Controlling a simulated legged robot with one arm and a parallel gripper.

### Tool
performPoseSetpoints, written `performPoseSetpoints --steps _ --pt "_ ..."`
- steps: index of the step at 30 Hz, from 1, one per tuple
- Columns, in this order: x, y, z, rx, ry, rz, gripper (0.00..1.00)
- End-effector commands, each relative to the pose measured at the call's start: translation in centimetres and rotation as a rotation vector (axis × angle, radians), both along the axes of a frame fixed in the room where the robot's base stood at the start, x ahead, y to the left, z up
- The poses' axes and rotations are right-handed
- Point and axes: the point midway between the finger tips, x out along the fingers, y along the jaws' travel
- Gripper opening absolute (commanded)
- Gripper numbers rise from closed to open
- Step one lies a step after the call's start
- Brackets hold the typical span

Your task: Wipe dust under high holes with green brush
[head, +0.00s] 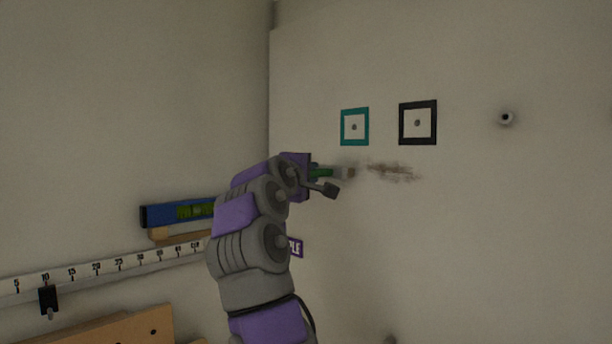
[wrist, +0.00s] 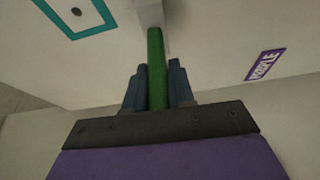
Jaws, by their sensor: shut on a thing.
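My gripper (head: 318,182) is shut on the green brush (head: 322,172) in front of the right wall. In the wrist view the green handle of the brush (wrist: 156,70) stands between my two fingers (wrist: 156,88), and its pale head points away toward the wall. The brown dust smear (head: 392,170) is on the wall just right of the brush head, below the holes. One hole sits in a teal frame (head: 354,142), another in a black frame (head: 418,143). Whether the bristles touch the wall cannot be told. The dust is not visible in the wrist view.
A round fixture (head: 506,118) is on the wall at right. A purple label (wrist: 265,65) is on the wall lower down. On the left wall are a blue level (head: 160,215) on a wooden ledge, a ruler rail (head: 120,264) and a wooden board (head: 120,332).

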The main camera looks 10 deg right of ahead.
Motion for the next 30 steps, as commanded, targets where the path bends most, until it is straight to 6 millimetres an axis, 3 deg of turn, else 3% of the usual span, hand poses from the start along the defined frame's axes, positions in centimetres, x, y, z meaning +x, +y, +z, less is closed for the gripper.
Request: performPoseSetpoints --steps 14,30 --pt "0.1 -0.6 0.0 0.0 -0.001 -0.001 0.0" --pt "-2.7 -2.4 -0.1 0.002 0.001 -0.001 0.0"
